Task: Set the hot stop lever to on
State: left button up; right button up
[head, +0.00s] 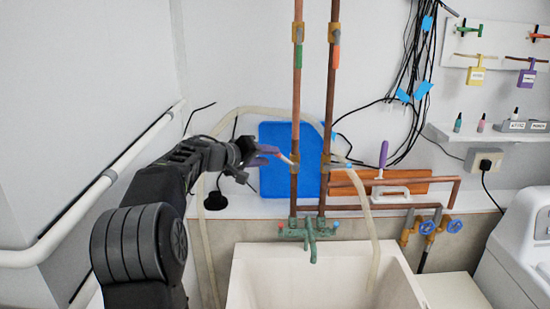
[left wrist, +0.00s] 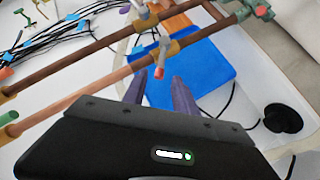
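Two copper pipes run up the wall above the sink. The left pipe (head: 296,108) carries a brass lower valve (head: 294,166) whose stop lever (head: 284,158) sticks out to the left, across the pipe. In the left wrist view this lever (left wrist: 160,62) is grey with a red end. My left gripper (head: 268,154) is at the lever's outer end, with its purple fingers apart. In the left wrist view the lever's end appears between the open fingertips (left wrist: 161,82); contact cannot be told. My right gripper is not in view.
The right pipe (head: 330,108) stands close beside, with its own lower valve (head: 325,165). A blue board (head: 273,134) is behind the pipes. A green mixer tap (head: 311,232) and a pale hose (head: 374,240) are at the sink (head: 240,287). Black cables (head: 413,70) hang right.

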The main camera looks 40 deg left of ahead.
pick_arm(q)
jog(key=shift+v, duration=0.9)
